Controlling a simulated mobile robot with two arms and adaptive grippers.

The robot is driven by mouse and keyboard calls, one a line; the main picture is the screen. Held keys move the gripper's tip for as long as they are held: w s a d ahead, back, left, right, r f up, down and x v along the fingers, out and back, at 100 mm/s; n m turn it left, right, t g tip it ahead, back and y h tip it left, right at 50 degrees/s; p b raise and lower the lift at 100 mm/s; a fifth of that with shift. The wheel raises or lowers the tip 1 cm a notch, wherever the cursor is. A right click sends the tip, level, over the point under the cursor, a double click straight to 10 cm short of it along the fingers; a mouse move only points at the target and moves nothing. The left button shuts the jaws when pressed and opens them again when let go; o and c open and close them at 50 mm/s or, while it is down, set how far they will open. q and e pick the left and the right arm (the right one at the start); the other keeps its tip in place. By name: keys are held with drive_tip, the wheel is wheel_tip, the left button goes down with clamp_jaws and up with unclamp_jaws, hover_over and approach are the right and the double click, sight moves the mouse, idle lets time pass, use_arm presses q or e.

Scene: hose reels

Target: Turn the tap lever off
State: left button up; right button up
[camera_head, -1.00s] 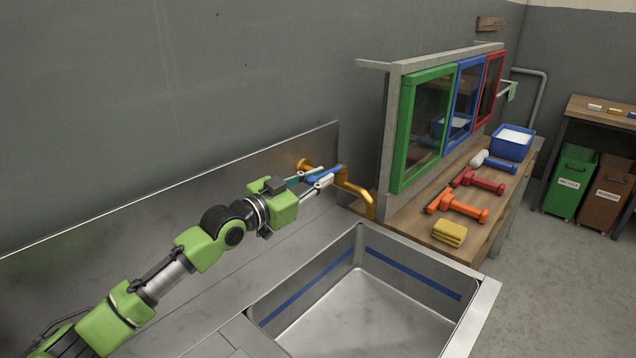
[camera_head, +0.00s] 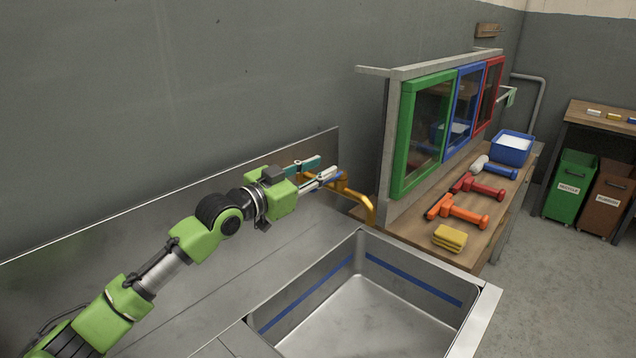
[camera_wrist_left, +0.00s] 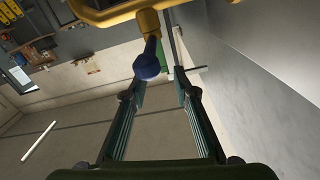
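The brass tap (camera_head: 357,197) comes from the wall panel over the sink. Its blue lever (camera_head: 327,187) is mostly hidden behind my left gripper's fingers in the head view. My left gripper (camera_head: 325,166) is open at the tap, its two fingers apart. In the left wrist view, the lever's round blue end (camera_wrist_left: 147,66) lies just beyond the fingertips, nearer the left finger, with the yellow tap body (camera_wrist_left: 125,12) above it. I cannot tell whether a finger touches the lever. My right gripper is in neither view.
The steel sink (camera_head: 300,296) lies in front of the tap and looks empty. On the wooden counter to the right are a yellow sponge (camera_head: 450,238), an orange tool (camera_head: 458,211), and a blue bin (camera_head: 512,148). Framed panels (camera_head: 402,140) stand behind them.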

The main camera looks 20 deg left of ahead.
use_arm(q)
wheel_tip(320, 180, up, 6)
drive_tip(key=shift+r, duration=0.1)
idle(0.5)
